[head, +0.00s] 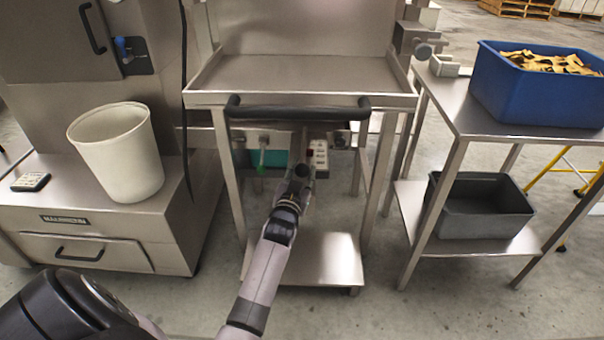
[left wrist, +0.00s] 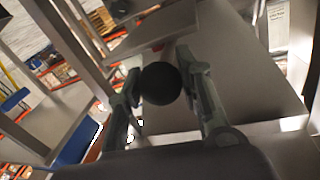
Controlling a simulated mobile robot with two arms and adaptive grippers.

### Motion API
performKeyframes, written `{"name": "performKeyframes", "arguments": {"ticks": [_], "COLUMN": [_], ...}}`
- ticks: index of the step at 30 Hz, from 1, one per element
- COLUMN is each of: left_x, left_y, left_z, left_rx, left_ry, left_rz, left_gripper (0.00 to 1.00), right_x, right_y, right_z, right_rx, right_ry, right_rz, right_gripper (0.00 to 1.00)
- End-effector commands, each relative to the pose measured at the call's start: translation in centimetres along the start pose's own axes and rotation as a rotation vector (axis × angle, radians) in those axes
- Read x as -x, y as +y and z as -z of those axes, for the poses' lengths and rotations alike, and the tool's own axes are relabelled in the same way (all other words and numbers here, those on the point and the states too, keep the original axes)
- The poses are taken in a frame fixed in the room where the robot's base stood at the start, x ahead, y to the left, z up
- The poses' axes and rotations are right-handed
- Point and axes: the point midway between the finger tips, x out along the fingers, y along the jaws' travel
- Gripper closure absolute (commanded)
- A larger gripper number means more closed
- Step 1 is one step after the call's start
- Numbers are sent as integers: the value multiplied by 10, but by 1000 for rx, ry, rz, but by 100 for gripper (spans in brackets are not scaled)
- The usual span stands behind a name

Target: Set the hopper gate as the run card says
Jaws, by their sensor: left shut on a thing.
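My left gripper (head: 301,182) reaches under the front bar of the steel hopper stand, in the middle of the head view. In the left wrist view, its two fingers (left wrist: 162,88) are shut on a round black knob (left wrist: 161,84), one finger on each side. The knob appears to belong to the hopper gate, but the rod or plate behind it is mostly hidden. A pale panel with small dark marks (head: 319,156) shows just behind the gripper; I cannot read it or tell whether it is the run card. My right gripper is not in view.
A black handlebar (head: 298,112) crosses above my forearm, with stand legs on both sides. A white bucket (head: 118,155) stands left; a blue bin (head: 535,92) and grey tub (head: 478,212) are right.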

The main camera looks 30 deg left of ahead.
Motion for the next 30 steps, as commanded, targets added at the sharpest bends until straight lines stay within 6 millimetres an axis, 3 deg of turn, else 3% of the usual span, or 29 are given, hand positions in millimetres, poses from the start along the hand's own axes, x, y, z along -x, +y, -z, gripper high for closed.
{"name": "performKeyframes", "arguments": {"ticks": [2, 3, 11, 23, 30], "left_x": [0, 0, 0, 6, 50], "left_y": [0, 0, 0, 0, 1], "left_z": [1, 1, 1, 0, -1], "left_rx": [0, 0, 0, 0, 0], "left_ry": [1, 1, 1, 0, -2], "left_rz": [0, 0, 0, 0, 0], "left_gripper": [100, 64, 47, 46, 46], "right_x": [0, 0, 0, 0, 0], "right_y": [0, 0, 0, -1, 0], "right_z": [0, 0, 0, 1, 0], "right_rx": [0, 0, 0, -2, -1], "right_ry": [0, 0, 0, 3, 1], "right_rz": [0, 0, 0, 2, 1], "right_gripper": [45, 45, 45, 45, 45]}}
